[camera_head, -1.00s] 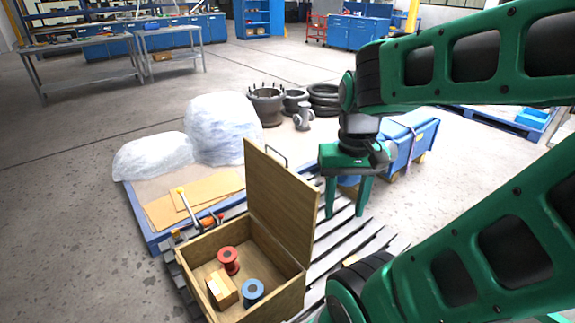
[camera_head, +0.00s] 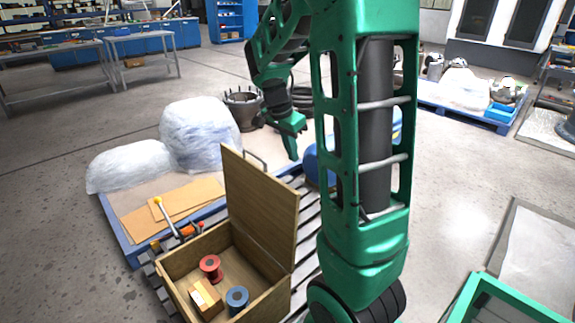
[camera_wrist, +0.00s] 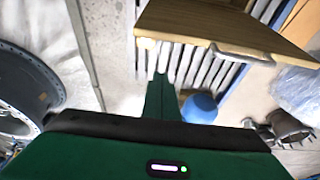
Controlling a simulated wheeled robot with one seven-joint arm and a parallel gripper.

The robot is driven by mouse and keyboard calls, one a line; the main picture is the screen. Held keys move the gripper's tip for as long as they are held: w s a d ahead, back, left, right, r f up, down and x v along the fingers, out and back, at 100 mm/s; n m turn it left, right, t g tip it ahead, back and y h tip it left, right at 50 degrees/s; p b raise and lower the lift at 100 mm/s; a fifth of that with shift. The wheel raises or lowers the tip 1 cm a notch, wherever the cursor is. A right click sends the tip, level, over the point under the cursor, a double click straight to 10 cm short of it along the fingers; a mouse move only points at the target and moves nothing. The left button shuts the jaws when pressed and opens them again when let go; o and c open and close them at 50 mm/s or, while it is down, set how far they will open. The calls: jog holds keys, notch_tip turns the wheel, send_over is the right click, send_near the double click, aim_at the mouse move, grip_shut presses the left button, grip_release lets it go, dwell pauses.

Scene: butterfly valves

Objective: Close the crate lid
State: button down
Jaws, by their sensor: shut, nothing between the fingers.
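The wooden crate (camera_head: 222,248) stands at the lower middle of the head view, with its lid (camera_head: 262,212) standing upright on the right side. The lid's metal handle (camera_head: 256,160) is at the top edge. The lid (camera_wrist: 205,20) and handle (camera_wrist: 243,54) also show in the wrist view. Inside are a red spool (camera_head: 210,266), a blue spool (camera_head: 237,297) and a small cardboard box (camera_head: 206,299). My gripper (camera_head: 293,156) is shut and empty, beyond and right of the lid's top, apart from the handle in the head view.
The crate sits on a slatted pallet (camera_head: 308,205). A blue-edged platform (camera_head: 118,235) with plastic-wrapped bundles (camera_head: 200,135) and cardboard sheets lies behind it. A flanged pipe part (camera_head: 242,107) stands farther back. A green-framed container (camera_head: 500,300) is at the lower right. Open floor lies at left.

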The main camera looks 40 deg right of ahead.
notch_tip(320, 180, down, 8)
jog(key=a, duration=0.1)
jog(key=shift+a+f, duration=0.2)
jog(key=shift+f, duration=0.05)
jog(key=shift+s+a, duration=0.1)
dwell(0.6)
